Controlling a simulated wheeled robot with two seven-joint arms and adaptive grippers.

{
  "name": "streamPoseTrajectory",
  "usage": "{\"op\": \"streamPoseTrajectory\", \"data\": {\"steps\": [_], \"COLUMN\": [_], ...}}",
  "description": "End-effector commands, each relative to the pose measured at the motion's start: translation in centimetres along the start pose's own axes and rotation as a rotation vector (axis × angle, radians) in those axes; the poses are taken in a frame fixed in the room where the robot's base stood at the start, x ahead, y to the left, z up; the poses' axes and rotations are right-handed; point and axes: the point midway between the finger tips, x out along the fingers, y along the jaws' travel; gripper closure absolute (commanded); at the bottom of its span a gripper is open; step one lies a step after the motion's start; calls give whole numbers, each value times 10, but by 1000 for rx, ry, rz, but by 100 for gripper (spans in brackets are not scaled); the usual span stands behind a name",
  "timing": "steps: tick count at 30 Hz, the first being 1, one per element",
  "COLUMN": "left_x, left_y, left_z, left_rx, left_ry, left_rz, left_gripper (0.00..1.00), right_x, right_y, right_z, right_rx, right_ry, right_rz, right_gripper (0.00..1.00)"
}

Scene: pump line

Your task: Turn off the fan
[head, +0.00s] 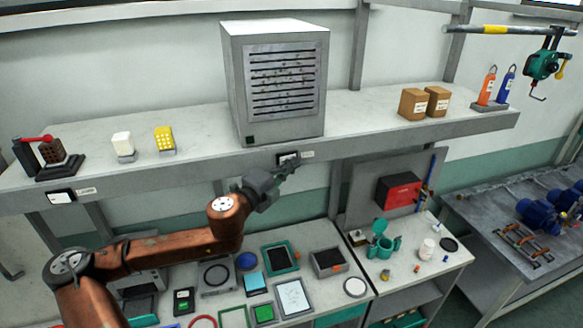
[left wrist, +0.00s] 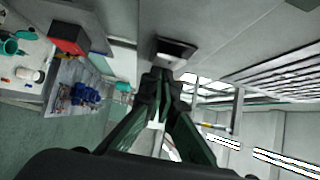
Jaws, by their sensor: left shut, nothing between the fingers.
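A grey box with a slotted front (head: 283,82), which looks like the fan, stands on the shelf in the head view. A small dark button or lamp (head: 250,140) is at its lower left corner. A dark switch in a light frame (head: 288,158) sits on the shelf's front edge below the box, partly hidden by my gripper. It also shows in the left wrist view as a framed switch plate (left wrist: 175,52). My left gripper (head: 289,168) is shut and empty, its tips just below and close to the switch; I cannot tell whether they touch. My right gripper is not in view.
A second framed switch (head: 61,197) is on the shelf edge at far left.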

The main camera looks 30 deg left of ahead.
Motion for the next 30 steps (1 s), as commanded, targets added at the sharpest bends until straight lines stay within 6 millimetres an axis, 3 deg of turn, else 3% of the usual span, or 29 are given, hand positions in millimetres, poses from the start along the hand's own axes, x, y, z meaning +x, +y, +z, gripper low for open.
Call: {"op": "streamPoseTrajectory", "data": {"steps": [5,11,22,30], "left_x": [-4,-16,-66,-86], "left_y": [-1,-2,1,-4], "left_z": [-7,-34,-42,-48], "left_rx": [0,-2,-1,3], "left_ry": [0,-2,-10,-12], "left_rz": [-1,-2,4,6], "left_gripper": [100,100,100,100], "right_x": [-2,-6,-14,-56], "right_y": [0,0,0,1], "right_z": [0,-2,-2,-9], "right_rx": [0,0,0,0], "right_ry": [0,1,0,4], "right_rz": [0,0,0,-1], "right_gripper": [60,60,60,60]}}
